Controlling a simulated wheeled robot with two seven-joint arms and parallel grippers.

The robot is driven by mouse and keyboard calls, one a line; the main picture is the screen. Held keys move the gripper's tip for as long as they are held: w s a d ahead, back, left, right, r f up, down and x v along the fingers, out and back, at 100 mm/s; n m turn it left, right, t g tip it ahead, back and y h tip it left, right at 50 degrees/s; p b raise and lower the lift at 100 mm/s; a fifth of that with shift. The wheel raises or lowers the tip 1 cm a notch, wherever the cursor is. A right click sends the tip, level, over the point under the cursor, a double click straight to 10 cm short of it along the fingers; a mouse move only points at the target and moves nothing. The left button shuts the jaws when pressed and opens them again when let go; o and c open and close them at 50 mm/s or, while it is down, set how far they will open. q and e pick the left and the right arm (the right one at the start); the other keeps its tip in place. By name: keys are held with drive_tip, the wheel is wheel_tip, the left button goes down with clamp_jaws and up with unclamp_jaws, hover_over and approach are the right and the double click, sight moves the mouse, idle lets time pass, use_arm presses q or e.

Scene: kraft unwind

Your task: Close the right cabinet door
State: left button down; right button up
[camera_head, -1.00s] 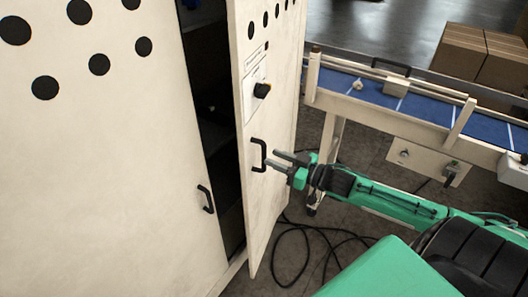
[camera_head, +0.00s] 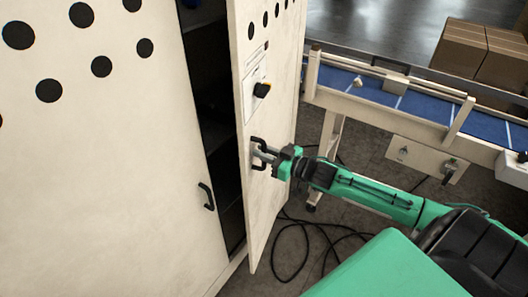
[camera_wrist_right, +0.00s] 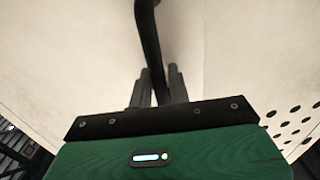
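The right cabinet door (camera_head: 270,195) is a cream panel standing ajar, swung outward, with a dark gap (camera_head: 215,130) between it and the left door (camera_head: 110,190). Its black bar handle (camera_head: 254,141) is near the door's left edge. My right gripper (camera_head: 261,154) is at this handle. In the right wrist view, the two dark fingers (camera_wrist_right: 160,88) stand on either side of the black handle (camera_wrist_right: 148,35) and appear shut on it, with little gap showing. The fingertips are partly hidden by the handle. My left gripper is out of view.
Black cables (camera_head: 295,250) lie on the floor below the door.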

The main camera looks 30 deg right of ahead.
clamp_jaws()
drive_tip(key=shift+w, duration=0.1)
drive_tip(key=w+a+m+h+b, duration=0.1)
drive_tip(key=w+a+h, duration=0.1)
drive_tip(key=w, duration=0.3)
drive_tip(key=w+a+m+t+h+b, duration=0.1)
drive_tip(key=w+a+m+h, duration=0.1)
drive_tip(key=w+a, duration=0.3)
drive_tip(key=shift+w+r+b, duration=0.25)
drive_tip(key=shift+w+b, duration=0.05)
drive_tip(key=shift+w, duration=0.45)
drive_tip(key=shift+a, duration=0.15)
drive_tip(key=shift+o, duration=1.4)
unclamp_jaws()
drive_tip(key=shift+o, duration=0.6)
drive_tip(key=shift+w+a, duration=0.1)
drive_tip(key=shift+w, duration=0.05)
drive_tip(key=shift+f, duration=0.1)
drive_tip(key=shift+f, duration=0.15)
